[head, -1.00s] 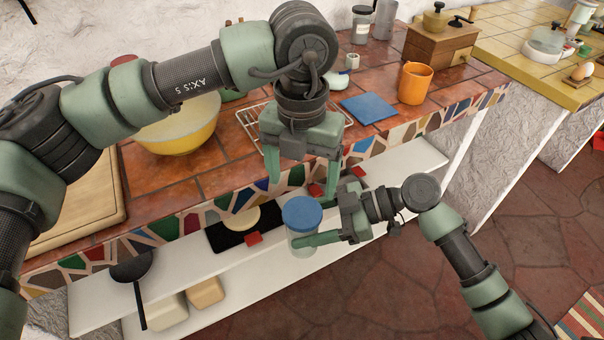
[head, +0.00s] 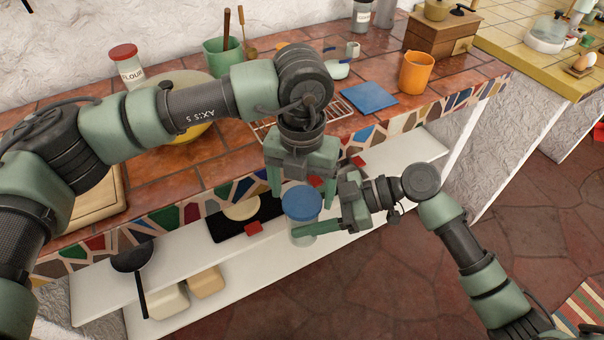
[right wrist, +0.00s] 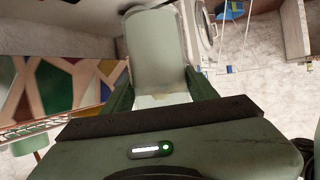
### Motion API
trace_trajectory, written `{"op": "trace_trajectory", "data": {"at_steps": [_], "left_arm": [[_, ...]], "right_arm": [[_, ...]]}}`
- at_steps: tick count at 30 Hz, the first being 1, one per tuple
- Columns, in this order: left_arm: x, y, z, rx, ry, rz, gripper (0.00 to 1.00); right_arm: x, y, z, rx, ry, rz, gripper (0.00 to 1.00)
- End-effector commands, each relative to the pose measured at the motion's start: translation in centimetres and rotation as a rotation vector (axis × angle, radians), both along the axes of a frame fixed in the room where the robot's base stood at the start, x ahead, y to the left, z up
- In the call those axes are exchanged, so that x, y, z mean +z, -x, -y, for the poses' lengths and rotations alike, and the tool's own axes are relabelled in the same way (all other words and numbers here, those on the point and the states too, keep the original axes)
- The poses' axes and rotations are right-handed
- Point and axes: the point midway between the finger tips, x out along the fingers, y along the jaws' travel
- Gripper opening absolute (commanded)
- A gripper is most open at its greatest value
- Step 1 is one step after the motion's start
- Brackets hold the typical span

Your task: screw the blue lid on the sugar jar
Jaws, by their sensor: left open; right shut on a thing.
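The blue lid (head: 302,201) sits on top of the clear sugar jar (head: 304,232), which is upright in the air in front of the counter. Whether the lid is threaded on cannot be told. My right gripper (head: 306,231) is shut on the jar's body from the right. In the right wrist view the pale jar (right wrist: 156,50) stands between its fingers (right wrist: 156,88). My left gripper (head: 301,192) is open and points down over the lid, one finger on each side. Contact with the lid cannot be made out.
The tiled counter (head: 190,165) with its mosaic edge is just behind the grippers. On it are a wire rack (head: 340,108), a blue mat (head: 368,97), an orange mug (head: 415,73) and a yellow bowl (head: 190,130). White shelves (head: 240,275) lie below; open floor is at right.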

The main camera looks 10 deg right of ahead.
Motion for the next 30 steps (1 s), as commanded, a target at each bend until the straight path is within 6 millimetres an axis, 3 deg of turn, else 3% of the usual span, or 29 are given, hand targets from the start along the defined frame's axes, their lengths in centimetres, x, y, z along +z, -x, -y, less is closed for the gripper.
{"op": "trace_trajectory", "data": {"at_steps": [5,13,14,20,25,30], "left_arm": [[-1.14,0.02,0.0,0.0,0.0,0.0,0.79],[-1.27,0.01,-0.01,0.0,0.0,0.0,0.79],[-1.27,0.01,-0.01,0.0,0.0,0.0,0.76],[-1.25,0.0,-0.02,0.0,0.0,0.0,0.22],[-1.24,-0.01,-0.03,-0.081,-0.001,0.001,0.22],[-1.26,-0.02,-0.06,-0.427,-0.001,0.003,0.22]], "right_arm": [[0.15,-0.03,-0.03,-0.001,-0.003,0.002,0.0],[0.14,-0.03,-0.02,-0.001,-0.003,0.002,0.0],[0.14,-0.03,-0.02,-0.001,-0.003,0.002,0.0],[0.14,-0.03,-0.02,-0.001,-0.002,0.001,0.0],[0.13,-0.03,-0.02,-0.001,-0.002,0.001,0.0],[0.12,-0.03,-0.02,-0.001,-0.002,0.001,0.0]]}}
